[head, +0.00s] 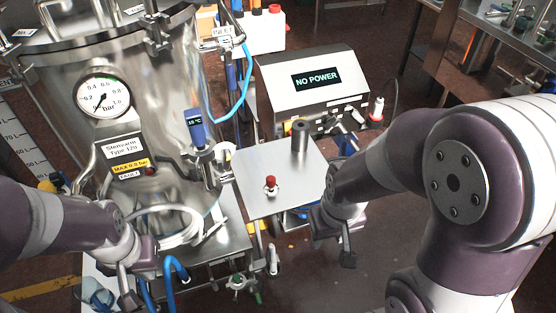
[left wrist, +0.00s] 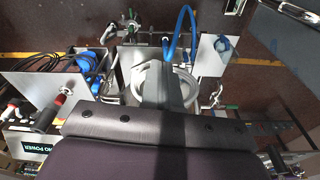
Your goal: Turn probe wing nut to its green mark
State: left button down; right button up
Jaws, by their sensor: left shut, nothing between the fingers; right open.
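A blue probe head (head: 196,127) with a small lit display stands at the right side of the steel vessel (head: 60,100). A metal fitting (head: 207,160) sits just below it; I cannot make out the wing nut's wings or a green mark there. My left gripper (head: 128,285) is low at the vessel's front left, below and left of the probe, shut and empty. It also shows in the left wrist view (left wrist: 163,65), above a white round part. My right gripper (head: 346,255) is open and empty, right of the square steel plate and apart from the probe.
A square steel plate (head: 260,200) carries a red-capped part (head: 271,184) and a dark cylinder (head: 300,138). A control box (head: 310,85) reading NO POWER stands behind it. Blue hoses (head: 176,268) hang near my left gripper. Open floor lies at the front right.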

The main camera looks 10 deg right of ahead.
aim_at(227, 155)
jog(key=k+l+u, duration=0.1)
jog(key=l, duration=0.25)
jog(key=k+l, duration=0.1)
jog(key=l, duration=0.3)
jog(key=l+u, duration=0.15)
jog(key=l, duration=0.2)
jog(key=k+l, duration=0.2)
jog(key=l, duration=0.15)
jog(key=u, duration=0.05)
